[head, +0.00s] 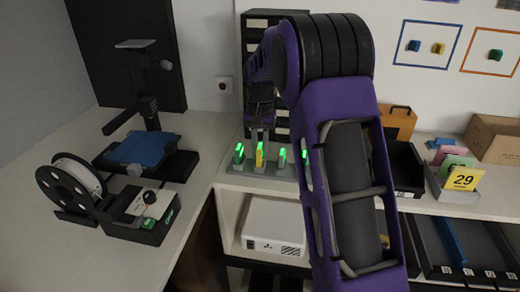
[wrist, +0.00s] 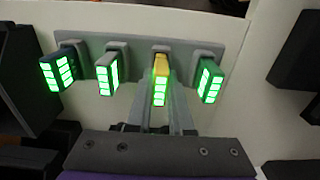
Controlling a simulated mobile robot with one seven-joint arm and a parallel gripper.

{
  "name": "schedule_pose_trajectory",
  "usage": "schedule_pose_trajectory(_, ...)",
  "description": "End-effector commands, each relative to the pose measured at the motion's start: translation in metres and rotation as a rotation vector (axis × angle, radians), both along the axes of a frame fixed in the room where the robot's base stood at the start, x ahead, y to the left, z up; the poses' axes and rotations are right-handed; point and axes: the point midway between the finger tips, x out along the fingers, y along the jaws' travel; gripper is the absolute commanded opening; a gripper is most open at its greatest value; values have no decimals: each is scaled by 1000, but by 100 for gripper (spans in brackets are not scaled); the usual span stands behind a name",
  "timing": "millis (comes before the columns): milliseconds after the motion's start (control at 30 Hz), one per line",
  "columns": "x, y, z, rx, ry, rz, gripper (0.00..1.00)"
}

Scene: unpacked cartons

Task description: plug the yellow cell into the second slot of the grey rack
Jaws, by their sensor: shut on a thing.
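The yellow cell (head: 260,155) is upright at the grey rack (head: 262,173), second from the left in the head view. In the wrist view the yellow cell (wrist: 161,66) is third from the left, in line with a slot of the rack (wrist: 136,50). How deep the cell sits is hidden.
Other green-lit cells stand in the rack: a dark one (wrist: 63,68), a grey one (wrist: 108,72) and a dark green one (wrist: 210,80), close beside my gripper. A 3D printer (head: 145,150) is left; a black bin (head: 405,170) is right. A white projector (head: 273,230) sits below.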

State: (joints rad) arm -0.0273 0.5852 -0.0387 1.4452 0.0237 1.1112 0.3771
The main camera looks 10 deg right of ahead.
Motion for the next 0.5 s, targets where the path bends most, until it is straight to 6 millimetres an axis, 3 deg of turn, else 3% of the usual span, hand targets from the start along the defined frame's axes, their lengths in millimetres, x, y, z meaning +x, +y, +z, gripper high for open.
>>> schedule_pose_trajectory(500, 0, 0, -9, 0, 0, 0, 0)
